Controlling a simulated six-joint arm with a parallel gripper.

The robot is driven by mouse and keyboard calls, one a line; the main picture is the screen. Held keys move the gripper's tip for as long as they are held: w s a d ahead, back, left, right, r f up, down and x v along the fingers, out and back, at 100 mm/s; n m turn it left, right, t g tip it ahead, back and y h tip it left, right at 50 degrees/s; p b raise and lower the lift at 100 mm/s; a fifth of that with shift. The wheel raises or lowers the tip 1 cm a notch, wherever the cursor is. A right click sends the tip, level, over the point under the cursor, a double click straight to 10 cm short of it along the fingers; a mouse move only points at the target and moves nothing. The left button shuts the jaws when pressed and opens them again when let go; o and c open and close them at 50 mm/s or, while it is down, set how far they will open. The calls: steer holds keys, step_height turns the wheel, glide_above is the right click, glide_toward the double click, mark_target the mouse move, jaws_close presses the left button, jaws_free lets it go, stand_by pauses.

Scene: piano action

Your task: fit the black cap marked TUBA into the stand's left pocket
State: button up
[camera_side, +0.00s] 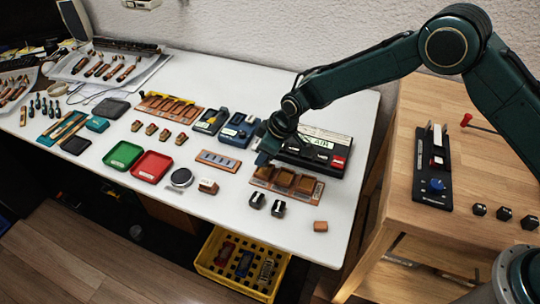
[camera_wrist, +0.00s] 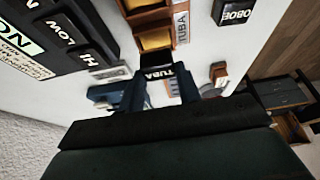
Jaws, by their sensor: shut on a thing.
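The black cap marked TUBA (camera_wrist: 158,72) is between my gripper's fingers in the wrist view, its lettering readable. My gripper (camera_wrist: 155,92) is shut on it. In the side view my gripper (camera_side: 265,158) is low, at the left end of the wooden stand (camera_side: 287,184); the cap is hidden there. The stand's pockets look empty where they show. In the wrist view a pocket (camera_wrist: 155,39) lies just beyond the cap, beside a TUBA label (camera_wrist: 182,26). The cap looks close to the stand, but I cannot tell whether it touches.
Two loose black caps (camera_side: 267,204) sit in front of the stand; one reads OBOE (camera_wrist: 235,12). A black control box (camera_side: 325,150) stands close behind. A strip with blue-grey tiles (camera_side: 218,161) and a brown block (camera_side: 208,186) lie left. The table's front right is mostly clear.

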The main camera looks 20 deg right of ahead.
steer(key=shift+f, duration=0.95)
steer(key=shift+f, duration=0.45)
stand_by(2.0)
steer(key=o, duration=1)
steer(key=shift+o, duration=0.2)
steer(key=shift+r, duration=0.15)
steer(key=shift+r, duration=3.3)
steer(key=shift+r, duration=0.1)
